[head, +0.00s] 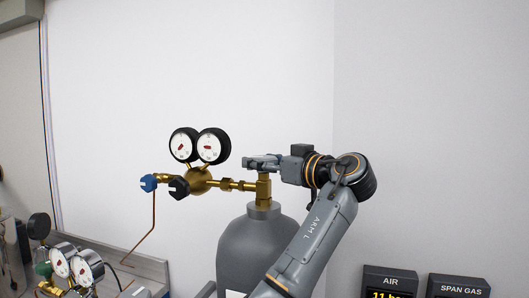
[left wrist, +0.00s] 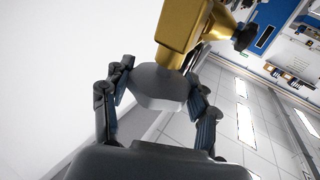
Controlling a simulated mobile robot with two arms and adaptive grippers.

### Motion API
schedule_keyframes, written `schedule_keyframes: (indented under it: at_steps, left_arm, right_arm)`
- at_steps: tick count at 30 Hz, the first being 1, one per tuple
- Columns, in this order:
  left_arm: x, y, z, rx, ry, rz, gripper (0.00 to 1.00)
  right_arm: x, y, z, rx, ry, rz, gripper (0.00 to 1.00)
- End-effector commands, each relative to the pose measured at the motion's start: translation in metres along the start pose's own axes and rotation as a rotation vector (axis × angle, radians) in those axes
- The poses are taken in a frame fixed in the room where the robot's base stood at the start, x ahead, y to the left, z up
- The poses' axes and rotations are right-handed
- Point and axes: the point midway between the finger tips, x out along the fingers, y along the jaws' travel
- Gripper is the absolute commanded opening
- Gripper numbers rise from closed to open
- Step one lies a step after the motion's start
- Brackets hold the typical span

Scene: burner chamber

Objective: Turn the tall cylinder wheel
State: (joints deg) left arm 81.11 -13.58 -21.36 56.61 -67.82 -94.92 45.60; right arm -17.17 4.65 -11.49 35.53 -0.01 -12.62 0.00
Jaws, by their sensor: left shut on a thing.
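The tall grey cylinder (head: 252,252) stands in the middle of the head view, with a brass valve (head: 264,190) on its top. In the left wrist view, the brass valve body (left wrist: 182,25) is at the top, and the grey faceted wheel (left wrist: 158,88) is below it. My left gripper (head: 262,162) is at the top of the valve. In the left wrist view, the fingers of my left gripper (left wrist: 157,105) are on both sides of the wheel, shut on it. In the head view, the gripper hides most of the wheel. My right gripper is not in view.
A brass regulator (head: 199,181) with two gauges, a black knob (head: 178,188) and a blue knob (head: 148,183) extends left from the valve. More gauges (head: 72,265) sit lower left. AIR (head: 390,281) and SPAN GAS (head: 458,287) displays stand lower right. The wall behind is bare.

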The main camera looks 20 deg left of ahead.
Motion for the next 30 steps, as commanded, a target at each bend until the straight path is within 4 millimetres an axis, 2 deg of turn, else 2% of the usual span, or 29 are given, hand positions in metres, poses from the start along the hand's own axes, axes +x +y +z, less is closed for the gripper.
schedule_keyframes:
  at_steps: [1, 9, 30]
  left_arm:
    - [0.001, 0.0, -0.007, 0.001, 0.005, -0.029, 0.28]
    - [0.001, -0.001, -0.005, -0.001, 0.005, -0.145, 0.28]
    - [0.002, -0.002, -0.002, -0.001, 0.0, -0.294, 0.27]
  right_arm:
    - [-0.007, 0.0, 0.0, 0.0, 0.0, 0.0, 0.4]
    - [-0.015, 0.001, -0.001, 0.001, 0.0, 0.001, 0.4]
    - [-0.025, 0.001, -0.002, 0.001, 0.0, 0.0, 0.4]
